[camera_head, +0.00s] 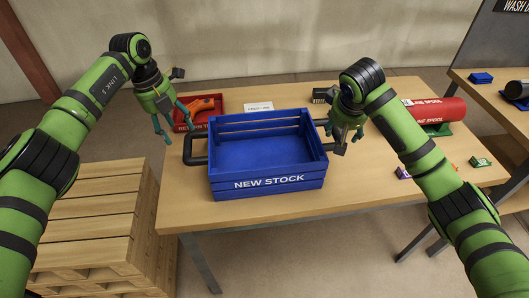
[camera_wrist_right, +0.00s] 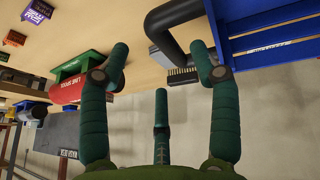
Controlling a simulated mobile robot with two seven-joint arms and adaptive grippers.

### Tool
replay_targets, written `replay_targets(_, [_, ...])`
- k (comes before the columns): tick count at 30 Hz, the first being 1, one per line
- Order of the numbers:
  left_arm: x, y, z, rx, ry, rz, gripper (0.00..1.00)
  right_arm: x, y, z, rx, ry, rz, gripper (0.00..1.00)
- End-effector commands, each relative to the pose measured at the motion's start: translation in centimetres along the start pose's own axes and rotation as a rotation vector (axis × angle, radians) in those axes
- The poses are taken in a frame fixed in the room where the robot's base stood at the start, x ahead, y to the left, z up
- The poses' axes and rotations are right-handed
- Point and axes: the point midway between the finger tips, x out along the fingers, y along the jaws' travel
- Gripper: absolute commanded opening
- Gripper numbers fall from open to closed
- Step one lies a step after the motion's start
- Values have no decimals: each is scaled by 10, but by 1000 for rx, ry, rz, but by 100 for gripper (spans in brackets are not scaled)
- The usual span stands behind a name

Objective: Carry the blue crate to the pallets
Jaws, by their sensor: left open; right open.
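The blue crate (camera_head: 266,160), labelled NEW STOCK, sits upright and empty on the wooden table. It has a black handle at each end. My left gripper (camera_head: 172,115) is open, above and slightly behind the left handle (camera_head: 188,150), apart from it. My right gripper (camera_head: 344,138) is open at the right end and hides much of that handle. In the right wrist view, the right handle (camera_wrist_right: 172,20) lies beyond the spread fingers (camera_wrist_right: 160,62), with the crate (camera_wrist_right: 265,30) at upper right. The wooden pallets (camera_head: 85,225) are stacked at left, beside the table.
A red tray (camera_head: 212,102) with an orange tool stands behind the crate, near my left gripper. A white sign (camera_head: 258,107), a dark brush-like item (camera_head: 322,95) and a red spool (camera_head: 436,110) are also on the table. Small boxes (camera_head: 480,162) lie at right. The pallet top is clear.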

Motion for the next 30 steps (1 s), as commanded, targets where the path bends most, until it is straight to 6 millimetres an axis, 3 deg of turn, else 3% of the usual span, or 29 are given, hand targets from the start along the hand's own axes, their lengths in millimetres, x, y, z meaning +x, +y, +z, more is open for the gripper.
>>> replay_targets(5, [10, 0, 0, 0, 3, -1, 63, 10, 0, 0, 1, -3, 0, 63])
replay_targets(18, [66, 0, 0, -1, 1, -2, 63, 66, 0, 0, 1, -1, 1, 63])
replay_targets(29, [71, 0, 0, 0, 0, -2, 63, 71, 0, 0, 0, 0, 0, 63])
replay_targets(30, [71, 0, 0, 0, 0, -2, 55, 71, 0, 0, 0, 0, 0, 55])
